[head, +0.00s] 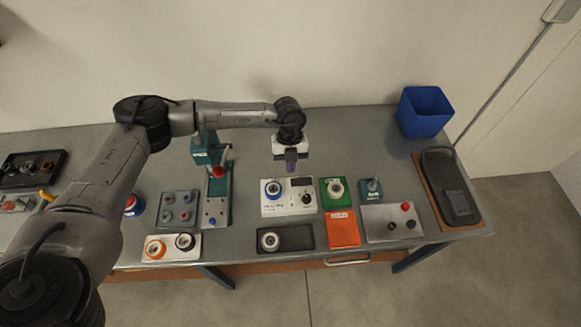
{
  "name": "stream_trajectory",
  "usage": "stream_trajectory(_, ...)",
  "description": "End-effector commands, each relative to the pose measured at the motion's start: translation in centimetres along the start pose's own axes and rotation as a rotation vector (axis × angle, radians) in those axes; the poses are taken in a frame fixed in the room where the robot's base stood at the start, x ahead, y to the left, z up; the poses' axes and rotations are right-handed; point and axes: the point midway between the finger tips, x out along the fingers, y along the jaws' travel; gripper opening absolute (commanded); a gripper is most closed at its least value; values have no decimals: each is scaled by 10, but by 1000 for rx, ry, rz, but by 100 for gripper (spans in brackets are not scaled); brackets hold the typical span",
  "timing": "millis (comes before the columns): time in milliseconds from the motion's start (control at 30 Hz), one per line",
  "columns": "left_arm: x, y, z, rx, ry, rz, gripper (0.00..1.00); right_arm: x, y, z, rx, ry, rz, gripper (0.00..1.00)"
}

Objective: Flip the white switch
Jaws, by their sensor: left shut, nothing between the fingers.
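My left gripper (291,166) points down, shut and empty, above and behind a white control box (290,210). A green box (337,204) to the right has another white round knob (336,188). Which of these is the white switch I cannot tell, nor any switch position. The gripper looks apart from all of them. My right gripper is not in view.
A teal press-like device (218,195) with a red knob stands left of the gripper. An orange box (342,230), a grey panel (390,224) with red and black knobs, and a black device (452,185) lie right. A blue bin (424,112) stands at the back right.

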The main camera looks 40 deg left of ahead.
Motion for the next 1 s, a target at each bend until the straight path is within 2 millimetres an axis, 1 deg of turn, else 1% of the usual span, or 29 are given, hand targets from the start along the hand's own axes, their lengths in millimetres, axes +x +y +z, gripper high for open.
stream_trajectory(33,-3,0,-3,1,1,0,0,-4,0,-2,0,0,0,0)
stream_trajectory(133,-3,0,-7,1,0,0,0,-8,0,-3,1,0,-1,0)
stream_trajectory(567,-3,0,-9,1,0,-1,0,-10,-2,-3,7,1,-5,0)
stream_trajectory(667,-9,-1,-12,2,0,-1,0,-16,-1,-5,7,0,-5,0)
stream_trajectory(767,-21,-2,-17,4,0,-1,0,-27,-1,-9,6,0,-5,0)
stream_trajectory(933,-46,-4,-29,7,0,0,0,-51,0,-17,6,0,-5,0)
stream_trajectory(967,-46,-4,-28,7,-1,-1,0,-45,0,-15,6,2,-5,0)
stream_trajectory(1000,-52,-4,-27,7,-3,-3,0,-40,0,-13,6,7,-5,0)
